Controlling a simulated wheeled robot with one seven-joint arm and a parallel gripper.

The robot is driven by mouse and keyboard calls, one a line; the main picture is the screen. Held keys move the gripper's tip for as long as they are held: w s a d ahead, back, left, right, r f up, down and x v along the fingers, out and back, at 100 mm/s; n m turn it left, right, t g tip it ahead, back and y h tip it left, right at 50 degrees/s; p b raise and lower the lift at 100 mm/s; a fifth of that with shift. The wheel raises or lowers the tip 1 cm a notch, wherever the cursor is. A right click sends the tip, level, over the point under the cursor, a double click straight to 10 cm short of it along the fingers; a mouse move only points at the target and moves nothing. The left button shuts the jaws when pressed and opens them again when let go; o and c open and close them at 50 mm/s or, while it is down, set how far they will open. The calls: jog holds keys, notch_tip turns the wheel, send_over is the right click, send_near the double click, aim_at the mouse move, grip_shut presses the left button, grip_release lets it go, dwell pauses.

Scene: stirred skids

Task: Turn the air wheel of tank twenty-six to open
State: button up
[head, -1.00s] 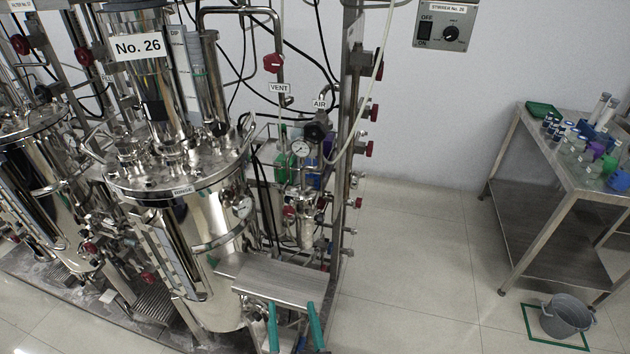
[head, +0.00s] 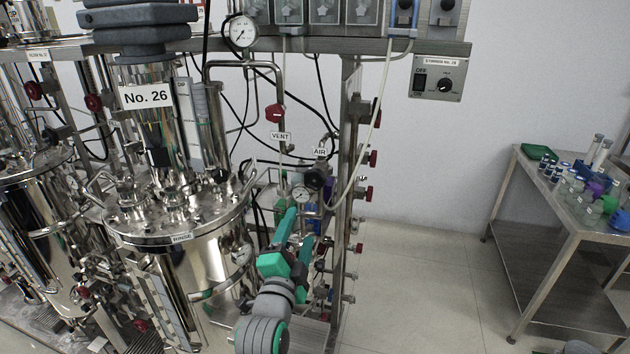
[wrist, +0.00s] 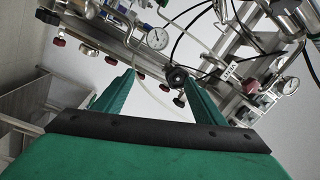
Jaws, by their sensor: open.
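The air wheel (head: 316,177) of tank No. 26 is a small black handwheel just under the AIR label (head: 320,152). My gripper (head: 299,226) is open and empty, with green fingers pointing up toward the wheel from below. In the wrist view the black wheel (wrist: 177,76) shows beyond the fingertips, close to the right finger of my gripper (wrist: 158,78). The wheel appears apart from the fingers. The steel tank (head: 180,222) with the No. 26 sign (head: 148,96) stands left of my gripper.
A red vent wheel (head: 275,113) is up and left of the air wheel. A small gauge (head: 300,194) sits just below it. A steel post (head: 349,160) with red knobs and a pale hose stands close on the right. Floor right of the skid is clear up to a table (head: 570,215).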

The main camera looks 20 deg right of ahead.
aim_at(314, 182)
notch_tip(314, 182, up, 7)
jog(key=w+d+m+g, duration=0.1)
jog(key=w+d+m, duration=0.1)
jog(key=m, duration=0.4)
jog(key=shift+h, duration=0.4)
jog(key=x, duration=1)
jog(key=shift+w+d+f, duration=0.1)
jog(key=shift+w+f, duration=0.1)
jog(key=shift+w, duration=0.05)
jog(key=c, duration=1.1)
jog(key=shift+o, duration=0.4)
